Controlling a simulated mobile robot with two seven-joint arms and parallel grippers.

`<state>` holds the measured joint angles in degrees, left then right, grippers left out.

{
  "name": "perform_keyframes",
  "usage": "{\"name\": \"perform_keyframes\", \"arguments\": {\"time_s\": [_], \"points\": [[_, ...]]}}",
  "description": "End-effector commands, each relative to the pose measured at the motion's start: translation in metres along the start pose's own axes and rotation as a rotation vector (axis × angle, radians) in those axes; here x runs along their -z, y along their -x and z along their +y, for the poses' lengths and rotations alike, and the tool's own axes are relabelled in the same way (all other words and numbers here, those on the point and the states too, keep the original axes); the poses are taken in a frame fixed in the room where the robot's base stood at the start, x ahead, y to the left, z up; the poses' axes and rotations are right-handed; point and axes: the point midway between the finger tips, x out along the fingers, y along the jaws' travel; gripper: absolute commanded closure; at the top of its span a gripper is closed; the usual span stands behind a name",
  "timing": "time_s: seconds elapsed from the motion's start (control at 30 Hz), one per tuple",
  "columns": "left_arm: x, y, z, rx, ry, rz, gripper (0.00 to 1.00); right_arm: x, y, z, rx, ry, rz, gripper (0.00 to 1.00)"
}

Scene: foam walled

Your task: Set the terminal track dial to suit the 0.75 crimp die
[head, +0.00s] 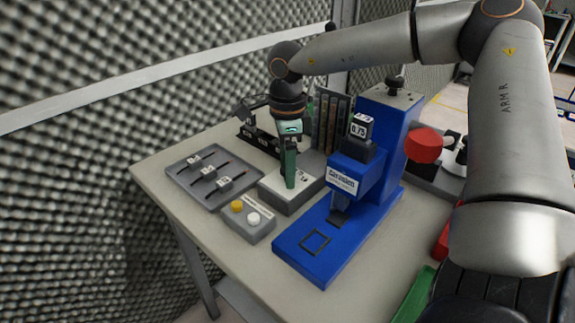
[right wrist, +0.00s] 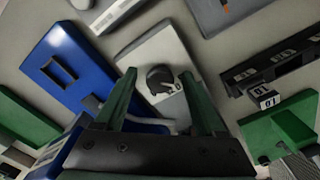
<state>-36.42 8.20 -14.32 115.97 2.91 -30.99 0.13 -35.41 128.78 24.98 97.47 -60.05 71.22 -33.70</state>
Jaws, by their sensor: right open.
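The blue crimp press (head: 305,245) stands on the bench and carries a die block labelled 0.75 (head: 360,128). Beside it is a grey box with a white top, the dial box (head: 283,196). My right gripper (head: 290,180) points down over the dial box. Its green fingers are open, one on each side of the dial in the right wrist view (right wrist: 158,74); contact cannot be told. My left gripper is not in view.
A grey tray (head: 178,172) with several labelled tools lies to the left. A box with yellow and white buttons (head: 248,224) stands in front. A black rack (head: 258,138) and upright binders (head: 331,122) are behind. A red knob (head: 425,145) sticks out right of the press.

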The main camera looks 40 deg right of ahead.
Motion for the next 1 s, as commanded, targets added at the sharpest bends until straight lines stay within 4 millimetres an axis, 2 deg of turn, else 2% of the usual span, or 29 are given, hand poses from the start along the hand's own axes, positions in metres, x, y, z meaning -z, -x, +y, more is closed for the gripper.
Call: {"name": "perform_keyframes", "arguments": {"time_s": [0.1,0.73,1.0], "points": [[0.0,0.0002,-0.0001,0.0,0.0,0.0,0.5,0.0001,0.0001,0.0001,0.0,0.0,0.0,0.3],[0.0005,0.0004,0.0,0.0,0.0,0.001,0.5,0.0,0.0005,0.0,0.0,0.001,0.001,1.0],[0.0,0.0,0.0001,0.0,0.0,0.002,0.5,0.0,0.0003,-0.0001,0.0,-0.005,0.001,1.0]]}}
